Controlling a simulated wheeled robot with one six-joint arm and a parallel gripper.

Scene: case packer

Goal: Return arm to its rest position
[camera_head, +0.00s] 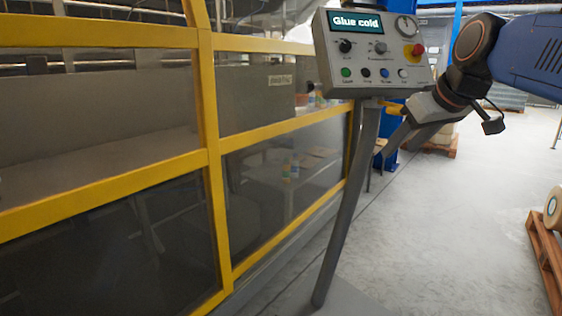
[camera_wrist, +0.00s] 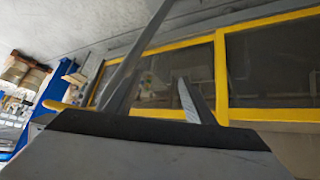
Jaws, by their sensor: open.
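My gripper (camera_head: 395,150) hangs at the right of the head view, just below and right of the control panel (camera_head: 375,62). Its fingers point down and to the left, apart and with nothing seen between them. In the wrist view my gripper (camera_wrist: 155,82) shows two spread fingers in front of the yellow-framed guard. The panel's screen (camera_head: 356,22) reads "Glue cold". The panel has a dial, knobs, a red button and a row of small buttons. The grey post (camera_head: 348,200) carries it; in the wrist view it slants past the left finger.
The machine's yellow-framed guard (camera_head: 213,130) fills the left, with bottles behind its panes. A blue column (camera_head: 386,148) stands behind my gripper. A wooden pallet (camera_head: 545,250) with a roll sits at the right edge. The floor between is open.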

